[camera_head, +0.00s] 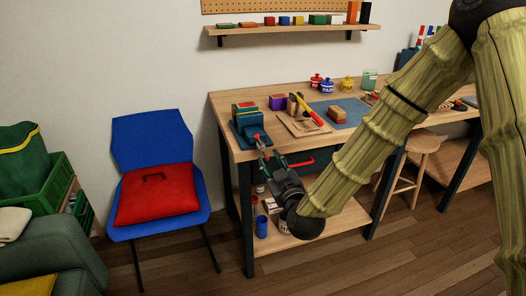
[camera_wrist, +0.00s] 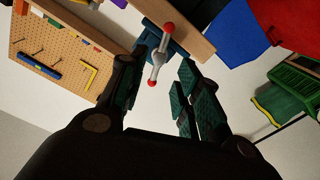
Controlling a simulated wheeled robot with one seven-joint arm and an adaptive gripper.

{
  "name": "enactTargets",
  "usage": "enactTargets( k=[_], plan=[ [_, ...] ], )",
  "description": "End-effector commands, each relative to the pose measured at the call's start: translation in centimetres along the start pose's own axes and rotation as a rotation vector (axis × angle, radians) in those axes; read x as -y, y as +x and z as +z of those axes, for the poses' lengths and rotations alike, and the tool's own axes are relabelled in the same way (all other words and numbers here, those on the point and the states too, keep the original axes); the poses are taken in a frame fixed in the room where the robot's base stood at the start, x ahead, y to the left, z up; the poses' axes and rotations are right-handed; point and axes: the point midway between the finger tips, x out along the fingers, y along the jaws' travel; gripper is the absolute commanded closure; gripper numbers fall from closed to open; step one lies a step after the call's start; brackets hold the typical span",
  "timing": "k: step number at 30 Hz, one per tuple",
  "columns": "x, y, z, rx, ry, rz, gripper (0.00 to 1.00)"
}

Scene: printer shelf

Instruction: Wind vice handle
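The blue vice (camera_head: 248,125) is mounted at the left front corner of the wooden workbench (camera_head: 222,104). In the wrist view, its blue body (camera_wrist: 150,38) is partly covered by the bench edge. Its silver handle bar (camera_wrist: 160,58) has red ball ends and lies steeply tilted in the picture. My gripper (camera_head: 270,160) is in front of the vice, below the bench top. In the wrist view, my gripper (camera_wrist: 157,72) is open, with the lower part of the handle in the gap between its fingers. Neither finger visibly touches the bar.
A blue chair (camera_head: 151,139) with a red cushion (camera_head: 156,194) stands left of the bench. A wooden stool (camera_head: 418,145) is at the right. Tools and a blue mat (camera_head: 347,111) occupy the bench top. A lower shelf (camera_head: 330,234) lies under my forearm.

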Motion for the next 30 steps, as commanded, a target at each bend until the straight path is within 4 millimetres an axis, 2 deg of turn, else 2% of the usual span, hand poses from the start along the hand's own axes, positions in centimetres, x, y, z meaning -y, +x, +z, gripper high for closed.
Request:
enactTargets(
  k=[9, 15, 21, 29, 30],
  plan=[
    [0.0, 5.2, 0.0, 0.001, 0.002, 0.001, 0.67],
    [0.1, 7.5, 0.1, 0.002, 0.003, -0.001, 0.67],
    [0.0, 8.5, 0.1, 0.002, 0.002, -0.001, 0.67],
    [0.1, 8.6, 0.1, 0.002, 0.002, -0.001, 0.67],
    [0.1, 8.6, 0.1, 0.002, 0.002, -0.001, 0.71]
  ],
)
